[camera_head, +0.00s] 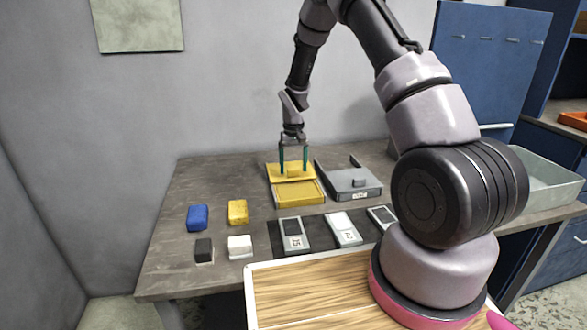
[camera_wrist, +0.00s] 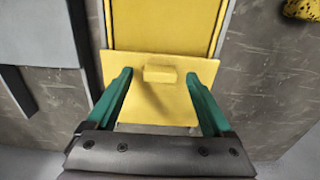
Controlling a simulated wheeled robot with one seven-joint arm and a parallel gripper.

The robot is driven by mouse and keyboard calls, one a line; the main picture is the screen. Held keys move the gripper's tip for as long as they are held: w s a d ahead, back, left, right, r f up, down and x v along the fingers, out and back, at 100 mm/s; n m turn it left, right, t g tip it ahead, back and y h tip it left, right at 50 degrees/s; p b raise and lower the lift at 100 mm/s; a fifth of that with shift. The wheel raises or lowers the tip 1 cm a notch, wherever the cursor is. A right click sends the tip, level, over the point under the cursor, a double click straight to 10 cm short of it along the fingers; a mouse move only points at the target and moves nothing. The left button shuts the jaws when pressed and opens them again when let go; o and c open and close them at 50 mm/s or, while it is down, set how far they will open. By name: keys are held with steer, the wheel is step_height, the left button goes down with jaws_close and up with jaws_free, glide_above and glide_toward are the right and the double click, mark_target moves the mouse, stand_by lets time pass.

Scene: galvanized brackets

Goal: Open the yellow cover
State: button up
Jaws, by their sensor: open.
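The yellow cover (camera_head: 279,172) is a flat sliding-looking plate with a small raised block handle, on a grey box with a yellow panel (camera_head: 297,193) at its front. In the wrist view the cover (camera_wrist: 155,104) fills the middle, with its handle (camera_wrist: 160,74) between the fingertips. My gripper (camera_head: 293,165) is above the cover, its green fingers pointing down on either side of the handle. In the wrist view my gripper (camera_wrist: 160,85) is open, with gaps visible between both fingers and the handle. Whether the fingertips touch the plate cannot be told.
A grey box (camera_head: 350,183) with its own handle stands just right. Several handheld meters (camera_head: 292,234) lie on a dark mat in front. Blue (camera_head: 197,218), yellow (camera_head: 238,212), black (camera_head: 204,250) and white (camera_head: 240,246) blocks lie at left. A metal tray (camera_head: 560,185) is far right.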

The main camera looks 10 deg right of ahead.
step_height(320, 180, up, 10)
stand_by(0.4)
steer(key=s+d+r+m+t, duration=0.1)
steer(key=s+r, duration=0.3)
steer(key=r, duration=0.3)
steer(key=s+d+r+t+y, duration=0.1)
steer(key=s+d+r, duration=0.1)
steer(key=s+r, duration=0.35)
steer(key=s+d+r+m+t, duration=0.1)
steer(key=s+r, duration=0.2)
steer(key=r, duration=0.6)
steer(key=s+d+r+m+t, duration=0.1)
steer(key=s+r+t, duration=0.1)
steer(key=s, duration=0.7)
steer(key=s+r+m+t+y, duration=0.1)
steer(key=s+r, duration=0.4)
steer(key=s, duration=0.5)
steer(key=shift+s+d+r+t, duration=0.2)
steer(key=shift+d+t, duration=0.2)
steer(key=shift+t, duration=0.2)
